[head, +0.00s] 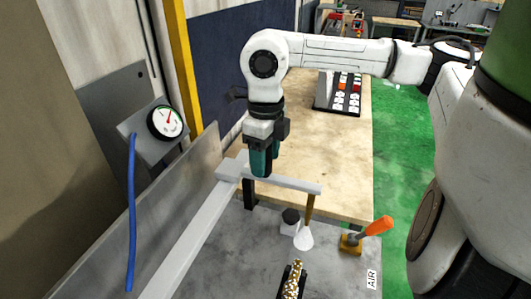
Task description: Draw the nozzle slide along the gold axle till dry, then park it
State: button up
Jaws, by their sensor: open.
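The nozzle slide (290,184) is a pale grey crossbar that reaches right from a long grey rail (190,243). A brass tube (309,208) hangs from its right end and ends in a white cone nozzle (303,239). The gold axle (292,284) is a speckled gold piece in a dark holder at the bottom edge, partly cut off, nearer me than the nozzle. My gripper (261,170) points down with teal fingers at the left part of the crossbar. It is open; I cannot tell whether the fingers straddle the bar or touch it.
An orange-handled lever (375,227) on a brass base stands right, near an AIR label (371,279). A black knob (291,216) sits behind the nozzle. A round gauge (166,121) with a blue hose (131,215) is left. A button panel (339,93) stands at the back.

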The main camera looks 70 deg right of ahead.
jog(key=shift+c, duration=0.3)
grip_shut()
dwell(0.3)
